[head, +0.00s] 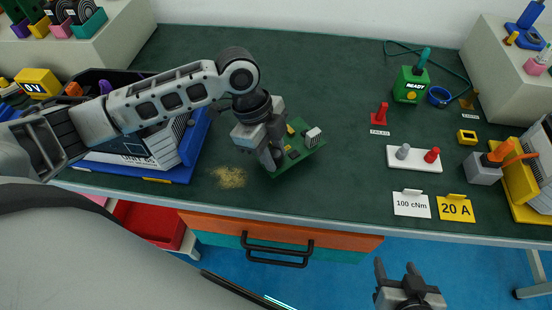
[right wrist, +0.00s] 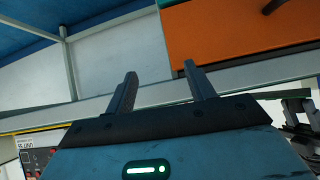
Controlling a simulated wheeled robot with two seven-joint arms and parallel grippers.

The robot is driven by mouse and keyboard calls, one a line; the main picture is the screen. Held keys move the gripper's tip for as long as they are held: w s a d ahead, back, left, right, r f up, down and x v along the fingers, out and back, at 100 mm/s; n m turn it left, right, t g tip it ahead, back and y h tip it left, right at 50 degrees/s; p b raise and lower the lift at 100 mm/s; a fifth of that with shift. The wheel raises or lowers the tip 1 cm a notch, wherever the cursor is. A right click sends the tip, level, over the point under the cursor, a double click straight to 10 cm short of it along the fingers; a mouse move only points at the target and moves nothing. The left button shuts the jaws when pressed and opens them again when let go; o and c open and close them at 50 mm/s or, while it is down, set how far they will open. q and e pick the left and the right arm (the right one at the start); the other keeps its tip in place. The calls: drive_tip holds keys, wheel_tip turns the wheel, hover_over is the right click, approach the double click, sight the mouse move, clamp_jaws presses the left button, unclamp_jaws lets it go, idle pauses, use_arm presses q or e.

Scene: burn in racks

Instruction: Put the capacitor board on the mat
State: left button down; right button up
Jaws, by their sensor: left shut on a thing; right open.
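The capacitor board (head: 304,152) is a green circuit board with yellow parts and a pale block on it. My left gripper (head: 274,160) is shut on its left side and partly hides it. The board is tilted over the front middle of the dark green mat (head: 330,75), which covers the bench top. I cannot tell whether the board's lower edge touches the mat. My right gripper (head: 397,272) is open and empty, in front of the bench and over the blue floor. Its two fingers also show apart in the right wrist view (right wrist: 160,92).
A blue-framed unit (head: 185,150) stands left of the board. A patch of yellowish bits (head: 229,177) lies between them. To the right are a white plate with two pegs (head: 414,158), a green READY box (head: 410,86) and two cards (head: 412,205). The mat's middle is clear.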

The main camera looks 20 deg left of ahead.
use_arm(q)
drive_tip(key=shift+w+d+f, duration=0.15)
drive_tip(key=shift+w+f, duration=0.1)
wheel_tip(320, 180, down, 2)
drive_tip(key=shift+f, duration=0.65)
drive_tip(key=c, duration=1.1)
unclamp_jaws()
drive_tip(key=shift+f, duration=0.15)
